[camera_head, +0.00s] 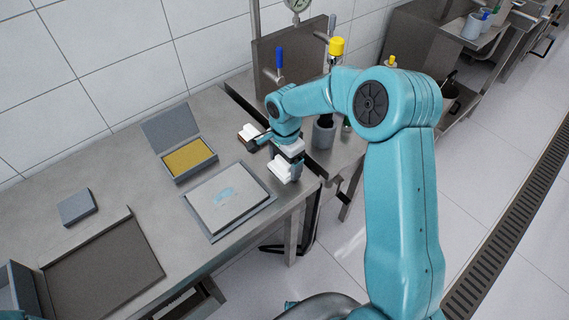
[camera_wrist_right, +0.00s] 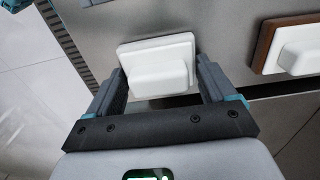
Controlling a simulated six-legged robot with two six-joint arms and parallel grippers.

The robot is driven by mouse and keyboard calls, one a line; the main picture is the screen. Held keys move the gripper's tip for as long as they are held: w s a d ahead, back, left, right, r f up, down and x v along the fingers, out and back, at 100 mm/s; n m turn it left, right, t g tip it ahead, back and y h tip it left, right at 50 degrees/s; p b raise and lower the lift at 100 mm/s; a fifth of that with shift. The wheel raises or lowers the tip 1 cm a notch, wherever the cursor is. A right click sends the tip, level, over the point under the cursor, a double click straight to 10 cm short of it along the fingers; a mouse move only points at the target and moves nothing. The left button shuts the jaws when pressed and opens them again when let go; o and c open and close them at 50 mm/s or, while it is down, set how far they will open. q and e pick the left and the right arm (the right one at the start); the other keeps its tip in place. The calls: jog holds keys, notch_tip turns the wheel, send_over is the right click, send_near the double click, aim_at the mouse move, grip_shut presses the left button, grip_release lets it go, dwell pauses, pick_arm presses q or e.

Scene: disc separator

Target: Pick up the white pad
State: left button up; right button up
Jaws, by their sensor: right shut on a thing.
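The white pad (camera_head: 280,171) is a stepped white block near the right end of the steel table, partly covered by my right gripper in the head view. My right gripper (camera_wrist_right: 160,82) is shut on the white pad, which also shows between its two dark fingers in the right wrist view (camera_wrist_right: 157,62). The pad looks slightly tilted there. Whether it touches the table is hard to tell. My left gripper is not in view.
A brown-backed white block (camera_head: 248,131) lies close by. A grey tray with a pale plate (camera_head: 226,196) is left of the pad. An open box with a yellow pad (camera_head: 188,158), a small grey box (camera_head: 77,207) and a dark tray (camera_head: 105,271) stand further left. The table edge is near.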

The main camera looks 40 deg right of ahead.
jog(key=shift+w+r, duration=0.1)
jog(key=shift+r, duration=0.4)
notch_tip(320, 180, up, 19)
jog(key=shift+p, duration=0.4)
